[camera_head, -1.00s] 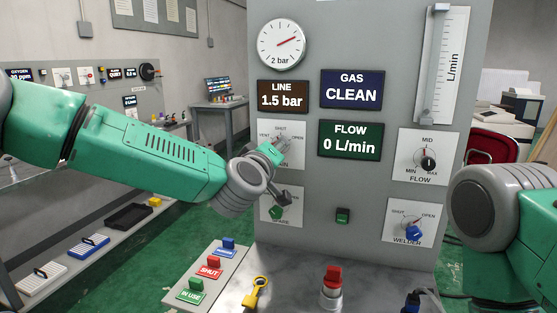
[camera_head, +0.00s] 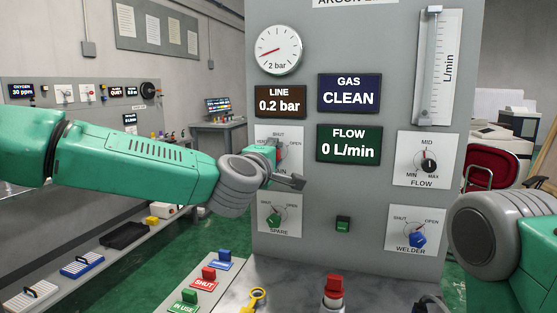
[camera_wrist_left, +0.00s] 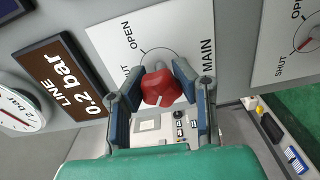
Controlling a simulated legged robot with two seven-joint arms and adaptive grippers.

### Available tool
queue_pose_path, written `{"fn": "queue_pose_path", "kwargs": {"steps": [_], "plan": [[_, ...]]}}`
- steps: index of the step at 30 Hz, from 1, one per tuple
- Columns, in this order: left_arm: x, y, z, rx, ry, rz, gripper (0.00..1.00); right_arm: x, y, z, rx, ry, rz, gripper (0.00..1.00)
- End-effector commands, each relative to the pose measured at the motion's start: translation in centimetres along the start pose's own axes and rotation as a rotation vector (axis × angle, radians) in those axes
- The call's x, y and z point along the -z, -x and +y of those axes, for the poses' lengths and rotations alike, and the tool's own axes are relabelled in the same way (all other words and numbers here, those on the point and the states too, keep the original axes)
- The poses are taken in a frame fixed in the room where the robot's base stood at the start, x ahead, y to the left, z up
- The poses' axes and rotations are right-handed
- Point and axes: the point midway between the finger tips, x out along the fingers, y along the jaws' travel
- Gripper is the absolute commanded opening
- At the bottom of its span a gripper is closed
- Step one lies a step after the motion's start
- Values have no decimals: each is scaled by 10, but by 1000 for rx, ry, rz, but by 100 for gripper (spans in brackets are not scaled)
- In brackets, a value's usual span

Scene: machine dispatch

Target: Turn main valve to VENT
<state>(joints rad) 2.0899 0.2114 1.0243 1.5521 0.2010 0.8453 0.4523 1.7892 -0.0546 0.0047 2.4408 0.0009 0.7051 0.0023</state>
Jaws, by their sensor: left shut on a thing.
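The red knob of the main valve (camera_wrist_left: 160,88) sits on the white MAIN plate, with OPEN, part of SHUT and MAIN readable in the left wrist view. In the head view, the MAIN plate (camera_head: 296,130) is partly covered by my left gripper. My left gripper (camera_wrist_left: 161,84) is shut on the red knob, with a finger on each side. A pale mark shows on the knob's lower side in the wrist view. The VENT label is hidden there and mostly covered in the head view.
The pressure gauge (camera_head: 278,50) reads low, and the LINE display (camera_head: 281,102) says 0.2 bar. The SPARE valve (camera_head: 276,215) lies just below my gripper. The FLOW knob (camera_head: 428,165) and WELDER knob (camera_head: 417,239) are farther right. Colored tags (camera_head: 208,276) stand in front.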

Motion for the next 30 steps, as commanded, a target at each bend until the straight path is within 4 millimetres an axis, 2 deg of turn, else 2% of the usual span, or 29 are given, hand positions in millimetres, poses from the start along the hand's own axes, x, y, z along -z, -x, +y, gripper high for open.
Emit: {"fn": "queue_pose_path", "kwargs": {"steps": [1, 14, 15, 16, 17, 26, 30], "plan": [[7, -1, 1, -3, 8, 14, 0, 0, -1, 0, 0, 0, 0, 40], [8, -1, -1, 1, 15, 14, 0, 0, -1, 0, 0, 0, 0, 40], [8, -1, -1, 1, 15, 14, 34, 0, -1, 0, 0, 0, 0, 40], [8, -1, -2, 1, 15, 14, 44, 0, -1, 0, 0, 0, 0, 40], [7, -1, -2, 2, 15, 13, 50, 0, -1, 0, 0, 0, 0, 40], [-1, -2, -2, 4, 10, 4, 50, 0, -1, 0, 0, 0, 1, 40], [-1, 7, -2, 4, 9, 3, 50, -3, 0, 0, 0, 0, 3, 40]]}}
